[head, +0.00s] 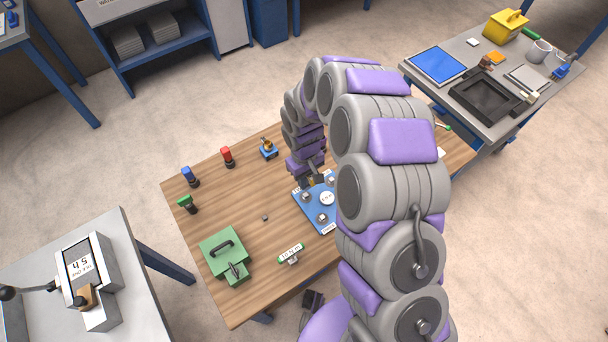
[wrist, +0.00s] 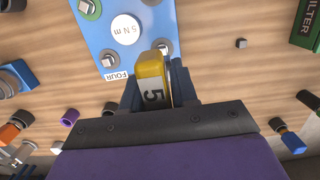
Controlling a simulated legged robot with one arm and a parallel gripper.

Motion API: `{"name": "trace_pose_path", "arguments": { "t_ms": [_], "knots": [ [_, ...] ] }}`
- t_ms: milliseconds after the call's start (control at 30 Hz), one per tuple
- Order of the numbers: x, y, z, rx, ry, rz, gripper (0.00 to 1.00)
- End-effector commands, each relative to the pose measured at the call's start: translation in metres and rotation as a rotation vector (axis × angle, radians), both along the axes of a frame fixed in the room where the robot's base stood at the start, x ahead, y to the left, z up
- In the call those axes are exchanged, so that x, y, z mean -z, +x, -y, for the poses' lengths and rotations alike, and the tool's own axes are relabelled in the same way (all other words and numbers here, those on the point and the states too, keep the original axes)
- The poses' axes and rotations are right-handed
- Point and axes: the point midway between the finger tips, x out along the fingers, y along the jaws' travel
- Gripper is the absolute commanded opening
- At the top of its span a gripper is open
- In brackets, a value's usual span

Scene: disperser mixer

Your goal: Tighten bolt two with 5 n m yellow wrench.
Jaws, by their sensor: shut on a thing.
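My gripper (wrist: 157,85) is shut on the yellow wrench (wrist: 152,75), which is marked 5, in the wrist view. Its far end is close to a bolt (wrist: 166,46) at a corner of the blue plate (wrist: 128,52); I cannot tell if they touch. Another bolt (wrist: 108,61) sits beside the FOUR label. A bolt (wrist: 83,8) at the far left has a green ring around it. The plate's middle is a white disc (wrist: 125,29) marked 5 N m. In the head view my gripper (head: 313,183) is at the blue plate (head: 326,219). No TWO label is readable.
A green-handled wrench (head: 291,254) marked 10 N m and a green filter box (head: 226,257) lie on the wooden table (head: 232,203). A small grey cube (head: 265,218) lies between. Red (head: 227,156) and blue (head: 189,176) capped items stand at the far left edge.

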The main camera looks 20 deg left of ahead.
Motion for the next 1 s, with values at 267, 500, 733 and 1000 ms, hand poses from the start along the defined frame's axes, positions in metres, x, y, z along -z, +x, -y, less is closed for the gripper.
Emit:
{"name": "trace_pose_path", "arguments": {
  "t_ms": [267, 500, 733, 1000],
  "knots": [
    [0.027, 0.000, -0.004, 0.001, -0.007, -0.002, 0.00],
    [0.043, 0.000, -0.004, 0.001, -0.006, -0.001, 0.00],
    [0.045, 0.000, -0.001, 0.001, -0.001, -0.001, 0.00],
    [0.046, 0.000, -0.003, 0.001, -0.004, 0.000, 0.00]
  ]
}}
